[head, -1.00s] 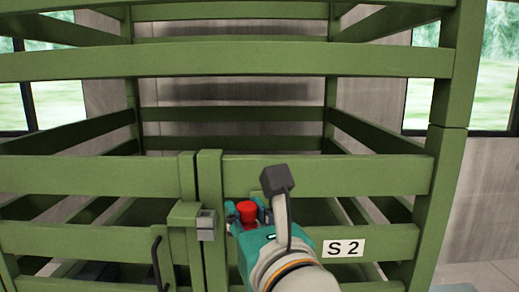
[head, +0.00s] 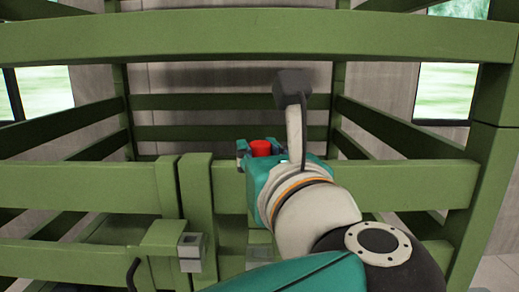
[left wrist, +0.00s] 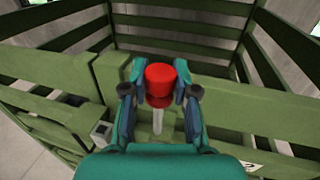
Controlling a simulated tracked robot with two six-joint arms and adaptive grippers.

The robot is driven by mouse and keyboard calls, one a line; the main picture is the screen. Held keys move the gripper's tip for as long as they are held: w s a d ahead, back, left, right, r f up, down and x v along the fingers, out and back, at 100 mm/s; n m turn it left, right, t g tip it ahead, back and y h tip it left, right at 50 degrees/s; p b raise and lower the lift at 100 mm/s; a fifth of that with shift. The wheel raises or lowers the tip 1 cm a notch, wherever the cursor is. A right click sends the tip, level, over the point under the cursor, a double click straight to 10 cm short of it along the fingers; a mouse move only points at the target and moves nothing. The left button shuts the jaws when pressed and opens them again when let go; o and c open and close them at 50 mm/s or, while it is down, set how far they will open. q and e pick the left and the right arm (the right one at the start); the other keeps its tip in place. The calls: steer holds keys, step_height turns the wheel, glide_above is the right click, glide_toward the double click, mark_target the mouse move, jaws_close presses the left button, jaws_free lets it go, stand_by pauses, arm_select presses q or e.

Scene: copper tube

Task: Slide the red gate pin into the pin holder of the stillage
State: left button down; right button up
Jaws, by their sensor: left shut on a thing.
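The red gate pin (left wrist: 159,84) is upright between the fingers of my left gripper (left wrist: 158,95), with its pale shank hanging below in the left wrist view. In the head view, my left gripper (head: 260,152) is shut on the pin, and the red pin head (head: 261,148) shows between the fingers. The gripper is above the upper gate rail of the green stillage (head: 400,184). A grey square socket (head: 191,247) on a green block sits lower left of the pin; it shows in the left wrist view (left wrist: 102,130). I cannot tell whether this is the pin holder. My right gripper is not in view.
Two green gate posts (head: 196,205) stand side by side left of the gripper. A long green rail (head: 180,42) crosses above. Another grey fitting (head: 258,255) is partly hidden behind my arm. The space inside the stillage behind the gripper looks open.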

arm_select(q)
steer(key=shift+w, duration=0.2)
steer(key=shift+p, duration=0.3)
steer(key=shift+s+f+b, duration=0.2)
steer(key=shift+f+b, duration=0.45)
steer(key=b, duration=0.3)
glide_above(260, 241)
steer(key=s, duration=0.3)
steer(key=shift+w+f, duration=0.15)
steer(key=shift+f, duration=2.15)
steer(key=shift+p, duration=0.45)
steer(key=shift+f+b, duration=3)
steer(key=shift+f, duration=1)
steer(key=c, duration=0.8)
jaws_free()
steer(key=shift+r, duration=0.15)
